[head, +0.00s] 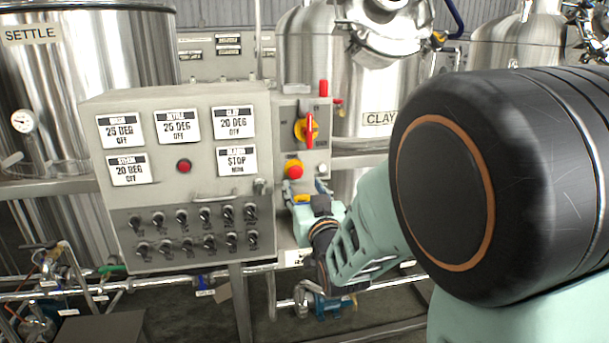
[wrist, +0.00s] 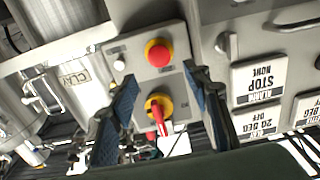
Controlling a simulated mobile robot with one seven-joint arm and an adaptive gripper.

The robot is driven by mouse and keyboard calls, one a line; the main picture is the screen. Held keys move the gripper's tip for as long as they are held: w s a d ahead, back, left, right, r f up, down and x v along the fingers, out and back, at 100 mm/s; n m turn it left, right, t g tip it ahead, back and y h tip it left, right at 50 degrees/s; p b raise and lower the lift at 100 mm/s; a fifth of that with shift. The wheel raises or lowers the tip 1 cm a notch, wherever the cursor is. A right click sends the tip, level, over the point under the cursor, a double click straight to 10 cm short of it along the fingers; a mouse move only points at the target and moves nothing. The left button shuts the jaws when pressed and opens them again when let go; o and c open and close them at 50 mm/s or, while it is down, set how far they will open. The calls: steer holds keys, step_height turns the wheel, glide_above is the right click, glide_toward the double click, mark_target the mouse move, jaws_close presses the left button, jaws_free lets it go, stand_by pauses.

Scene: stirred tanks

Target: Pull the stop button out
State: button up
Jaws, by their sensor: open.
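The stop button (head: 294,168) is a red mushroom head on a yellow collar. It sits on the narrow grey panel right of the big control box. In the wrist view, where the panel appears upside down, the button (wrist: 158,52) shows whole, just beyond the fingertips and roughly centred between them. My gripper (head: 299,188) is just below the button in the head view. In the wrist view my gripper (wrist: 159,73) has its two blue-padded fingers wide apart, with nothing held. I cannot tell how far the fingertips are from the panel.
A red-handled rotary switch (head: 308,128) on a yellow plate is above the button; it shows between my fingers in the wrist view (wrist: 157,108). A small white button (head: 322,169) is beside the stop button. The control box (head: 184,98) with labels and knobs projects at left. Tanks stand behind.

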mark_target(297, 172)
steer(key=x, duration=0.8)
steer(key=shift+w+a, duration=0.1)
steer(key=shift+w, duration=0.15)
steer(key=shift+c, duration=0.2)
